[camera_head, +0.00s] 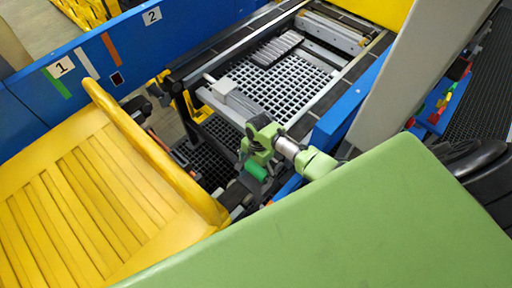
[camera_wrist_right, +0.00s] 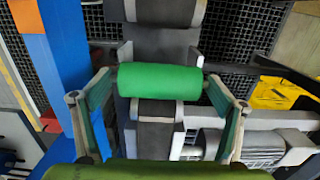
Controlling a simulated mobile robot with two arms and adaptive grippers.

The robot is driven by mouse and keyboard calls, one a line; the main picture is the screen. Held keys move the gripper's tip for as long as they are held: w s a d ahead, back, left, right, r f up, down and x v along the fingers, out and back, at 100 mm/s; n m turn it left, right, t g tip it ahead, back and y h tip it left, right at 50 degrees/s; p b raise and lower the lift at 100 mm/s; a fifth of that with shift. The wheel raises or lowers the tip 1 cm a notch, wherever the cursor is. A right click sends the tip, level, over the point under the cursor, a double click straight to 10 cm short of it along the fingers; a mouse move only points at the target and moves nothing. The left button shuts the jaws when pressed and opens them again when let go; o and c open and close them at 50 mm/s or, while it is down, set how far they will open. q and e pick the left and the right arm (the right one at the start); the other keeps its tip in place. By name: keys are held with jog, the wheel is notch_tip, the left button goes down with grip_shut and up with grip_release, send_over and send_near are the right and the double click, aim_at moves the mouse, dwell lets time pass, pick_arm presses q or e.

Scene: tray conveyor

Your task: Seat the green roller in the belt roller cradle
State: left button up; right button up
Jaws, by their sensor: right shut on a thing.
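The green roller (camera_head: 257,170) is a short cylinder held in my right gripper (camera_head: 256,174). In the right wrist view the roller (camera_wrist_right: 160,81) lies crosswise between the two fingers of my right gripper (camera_wrist_right: 160,90), which close on its ends. Behind it in that view are grey brackets (camera_wrist_right: 126,52) and dark rounded pieces (camera_wrist_right: 158,128), which look like the belt roller cradle. The roller overlaps them in the picture; I cannot tell whether it touches them. In the head view this spot is mostly hidden by my right gripper and the yellow panel. My left gripper is not in view.
A yellow slatted panel (camera_head: 80,190) fills the lower left of the head view. A blue wall (camera_head: 100,62) runs behind it. A conveyor frame with a white grid (camera_head: 265,88) lies beyond my gripper. A blue rail (camera_head: 345,105) stands close on its right.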

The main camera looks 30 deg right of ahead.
aim_at(257, 166)
jog(key=shift+f+b, duration=1.7)
jog(key=shift+f, duration=0.7)
jog(key=o, duration=1.4)
jog(key=r, duration=1.2)
jog(key=shift+w+d, duration=0.15)
jog(key=shift+d, duration=0.15)
